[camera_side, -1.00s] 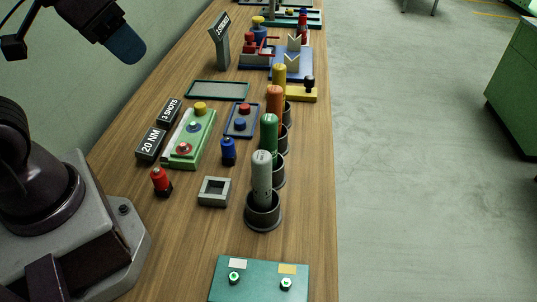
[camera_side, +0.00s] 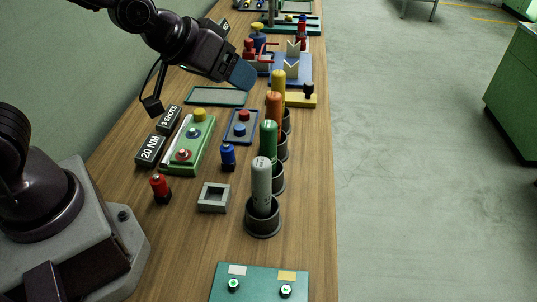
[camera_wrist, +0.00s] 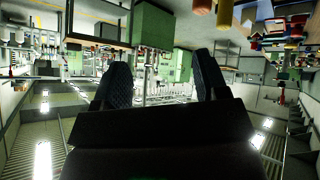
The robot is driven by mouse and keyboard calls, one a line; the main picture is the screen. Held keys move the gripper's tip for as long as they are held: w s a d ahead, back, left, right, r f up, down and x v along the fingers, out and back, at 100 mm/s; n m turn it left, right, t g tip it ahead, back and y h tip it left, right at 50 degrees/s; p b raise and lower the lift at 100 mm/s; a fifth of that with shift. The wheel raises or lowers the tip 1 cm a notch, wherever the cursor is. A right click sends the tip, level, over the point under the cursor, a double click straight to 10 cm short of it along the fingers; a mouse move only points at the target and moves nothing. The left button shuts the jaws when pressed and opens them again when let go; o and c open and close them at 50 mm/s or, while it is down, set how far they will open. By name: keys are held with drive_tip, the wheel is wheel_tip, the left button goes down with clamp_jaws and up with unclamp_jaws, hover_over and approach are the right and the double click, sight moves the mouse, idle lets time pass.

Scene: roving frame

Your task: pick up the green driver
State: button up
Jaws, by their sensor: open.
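The green driver (camera_side: 268,138) stands upright in a dark round holder (camera_side: 277,181) in the side view, in a row along the table's right edge. A white-grey driver (camera_side: 261,180) stands nearer the camera, and an orange one (camera_side: 273,105) and a yellow one (camera_side: 278,82) stand beyond it. My gripper (camera_side: 243,74) is in the air beyond and to the left of the green driver, apart from it. In the wrist view, my gripper (camera_wrist: 160,60) shows two spread dark fingers with nothing between them. I cannot make out the green driver in that view.
Left of the row are a blue tray (camera_side: 241,126) with buttons, a green box (camera_side: 188,142), a blue cylinder (camera_side: 228,157), a red one (camera_side: 160,188) and a grey square frame (camera_side: 214,197). A teal panel (camera_side: 260,283) lies at the front. Bare wood separates them.

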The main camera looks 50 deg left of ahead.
sight(276, 132)
drive_tip(key=w+d+f+n+t+y, duration=0.1)
drive_tip(key=w+f+n+t+y, duration=0.3)
drive_tip(key=f, duration=0.6)
drive_tip(key=s+f+m+t+h, duration=0.1)
drive_tip(key=f+m, duration=0.1)
drive_tip(key=s+f+m+t+h, duration=0.1)
drive_tip(key=m+t, duration=0.1)
drive_tip(key=f+m+t, duration=0.1)
drive_tip(key=f, duration=0.1)
drive_tip(key=shift+s+d+f+m+t+h, duration=0.2)
drive_tip(key=shift+s+f+m+t+h, duration=0.1)
drive_tip(key=shift+s+m+t+h, duration=0.1)
drive_tip(key=w, duration=0.7)
drive_tip(key=shift+w, duration=0.25)
drive_tip(key=shift+c, duration=0.5)
clamp_jaws()
drive_tip(key=shift+r, duration=0.1)
